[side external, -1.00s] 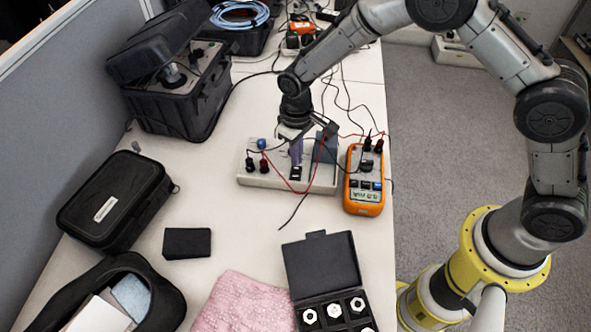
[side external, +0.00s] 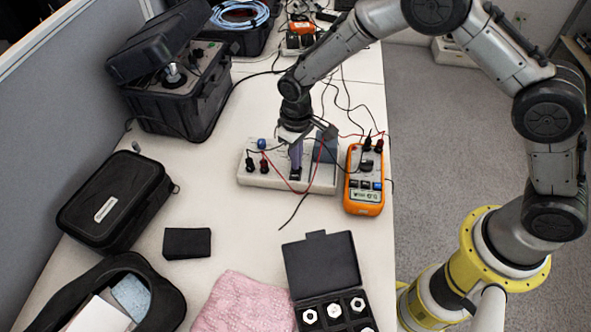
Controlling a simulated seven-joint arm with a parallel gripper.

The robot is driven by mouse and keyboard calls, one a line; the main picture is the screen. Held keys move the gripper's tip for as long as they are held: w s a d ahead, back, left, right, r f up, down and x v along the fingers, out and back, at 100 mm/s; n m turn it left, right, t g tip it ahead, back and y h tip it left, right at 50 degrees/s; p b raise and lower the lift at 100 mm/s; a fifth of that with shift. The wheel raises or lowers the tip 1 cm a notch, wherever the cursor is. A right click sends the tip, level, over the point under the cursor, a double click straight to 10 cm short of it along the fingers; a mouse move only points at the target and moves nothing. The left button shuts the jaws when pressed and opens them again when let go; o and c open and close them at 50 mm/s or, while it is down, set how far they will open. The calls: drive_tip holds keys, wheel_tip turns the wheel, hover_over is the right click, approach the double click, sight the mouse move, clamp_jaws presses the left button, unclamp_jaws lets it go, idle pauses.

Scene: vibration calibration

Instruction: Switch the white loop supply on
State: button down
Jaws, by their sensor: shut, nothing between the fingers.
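The white loop supply (side external: 272,181) is a low white box on the table, with red and black leads plugged in at its left and a blue knob (side external: 262,144). A small black rocker switch (side external: 296,176) is on its top near the middle. My gripper (side external: 296,168) is shut and empty, pointing down with its fingertips at the switch. They look to be touching it, and they partly hide it. The switch's position cannot be made out.
An open black case (side external: 170,110) with an instrument stands back left. A closed black case (side external: 115,200), a black block (side external: 187,243), a pink cloth (side external: 243,303) and an open box of nuts (side external: 320,262) lie nearer. Loose leads cross around the supply.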

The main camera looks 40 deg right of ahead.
drive_tip(key=shift+f, duration=0.5)
drive_tip(key=shift+r, duration=3.6)
